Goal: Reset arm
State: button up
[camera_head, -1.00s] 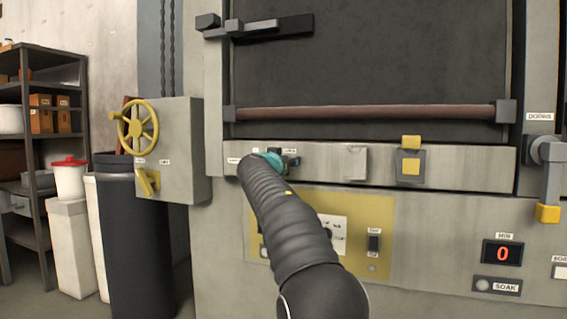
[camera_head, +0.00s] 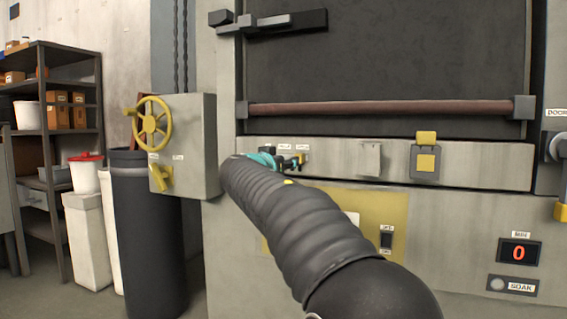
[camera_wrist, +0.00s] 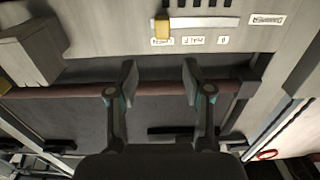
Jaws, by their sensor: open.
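My gripper (camera_wrist: 160,78) shows in the wrist view with its two fingers apart and nothing between them. Behind the fingers are the dark oven door (camera_wrist: 82,122) and its brown bar (camera_wrist: 60,91). In the head view my arm reaches from the lower right toward the strip under the door (camera_head: 465,171). The gripper end (camera_head: 285,160) is mostly hidden behind my arm there, with only teal and dark parts showing. I cannot tell whether it touches the strip.
A yellow handwheel (camera_head: 150,124) sits on a grey box at left. A dark bin (camera_head: 145,230), white bins and a shelf (camera_head: 45,95) stand beyond it. The wrist view shows a yellow slider (camera_wrist: 162,27) beside labels. A red 0 display (camera_head: 518,253) is at lower right.

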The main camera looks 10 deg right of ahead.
dwell(0.4)
jog(key=s+f+n+g+y+p, duration=0.1)
jog(key=s+f+n+g+y, duration=0.25)
jog(key=f, duration=0.65)
jog(key=s+f+n+g+y, duration=0.1)
jog(key=s+f+n+g, duration=0.25)
jog(key=s+f, duration=0.5)
jog(key=s+a+f+n+g+y+p, duration=0.15)
jog(key=s+f, duration=0.35)
jog(key=s, duration=0.7)
jog(key=s+a+f+n+g+y+p, duration=0.1)
jog(key=s+f+g+y+p, duration=0.3)
jog(key=s, duration=0.8)
jog(key=s+r+m+t+p, duration=0.1)
jog(key=s+m+t+p, duration=0.1)
jog(key=s, duration=0.7)
jog(key=shift+s+r+t+y, duration=0.3)
jog(key=shift+s+r+t, duration=0.05)
jog(key=shift+t, duration=0.4)
